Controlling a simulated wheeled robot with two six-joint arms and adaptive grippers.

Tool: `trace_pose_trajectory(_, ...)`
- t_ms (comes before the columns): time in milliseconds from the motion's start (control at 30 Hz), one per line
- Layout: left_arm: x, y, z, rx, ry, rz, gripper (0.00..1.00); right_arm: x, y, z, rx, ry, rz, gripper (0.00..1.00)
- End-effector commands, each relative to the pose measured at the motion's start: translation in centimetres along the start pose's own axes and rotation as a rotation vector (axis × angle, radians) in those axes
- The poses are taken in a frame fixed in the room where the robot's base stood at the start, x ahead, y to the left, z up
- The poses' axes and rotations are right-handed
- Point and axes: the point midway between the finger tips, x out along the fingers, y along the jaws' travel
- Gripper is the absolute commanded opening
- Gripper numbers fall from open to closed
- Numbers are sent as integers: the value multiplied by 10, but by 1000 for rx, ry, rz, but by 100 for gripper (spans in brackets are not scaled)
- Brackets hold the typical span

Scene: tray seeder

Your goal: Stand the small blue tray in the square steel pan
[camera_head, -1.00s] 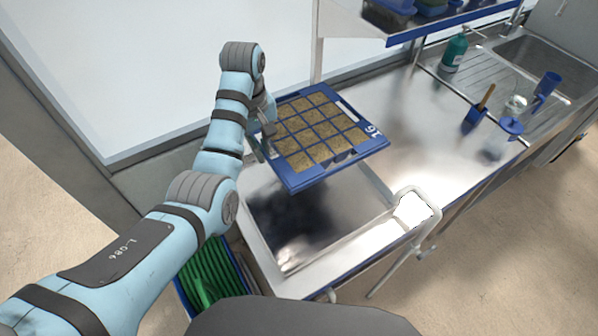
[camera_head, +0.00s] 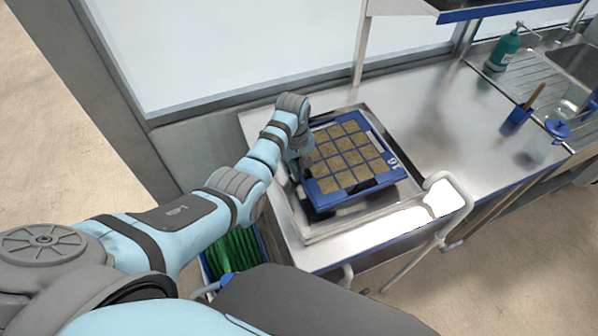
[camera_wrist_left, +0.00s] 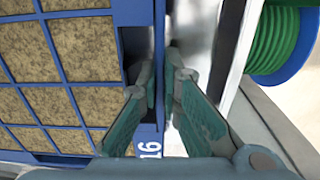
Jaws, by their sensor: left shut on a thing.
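The small blue tray (camera_head: 355,197) has square cells filled with brown soil and a white 16 at one corner. My left gripper (camera_head: 304,168) is shut on its left rim. In the left wrist view the fingers (camera_wrist_left: 160,92) pinch the tray's blue edge (camera_wrist_left: 136,14) from both sides. The tray looks about level and lies within the outline of the square steel pan (camera_head: 325,230). The pan's front and left rims show; the tray covers most of its floor. I cannot tell whether the tray touches the floor. My right gripper is out of view.
A white bent pipe (camera_head: 446,200) stands at the pan's right front corner. A green coil (camera_head: 235,250) sits below the counter's left end. The steel counter (camera_head: 425,115) is clear right of the pan. A green bottle (camera_head: 503,50) and blue cup (camera_head: 516,120) stand farther right.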

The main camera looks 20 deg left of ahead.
Motion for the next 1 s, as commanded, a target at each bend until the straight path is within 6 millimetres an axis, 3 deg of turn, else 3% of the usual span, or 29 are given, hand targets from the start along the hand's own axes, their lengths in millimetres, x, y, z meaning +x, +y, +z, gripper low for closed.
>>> trace_pose_trajectory(267, 3, -1, 2, 1, -5, -2, 0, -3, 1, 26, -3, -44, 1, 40)
trace_pose_trajectory(300, 3, -1, 2, 0, -6, -5, 12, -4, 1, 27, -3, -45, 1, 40)
trace_pose_trajectory(400, 2, -1, 2, 0, -6, -4, 26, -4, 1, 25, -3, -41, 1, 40)
trace_pose_trajectory(733, -2, -1, 2, 1, -5, -3, 26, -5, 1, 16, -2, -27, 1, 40)
trace_pose_trajectory(867, -24, 0, 1, 1, -3, -1, 26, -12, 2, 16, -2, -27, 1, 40)
trace_pose_trajectory(1000, -64, 1, 0, 1, -1, 1, 26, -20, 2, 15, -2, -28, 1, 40)
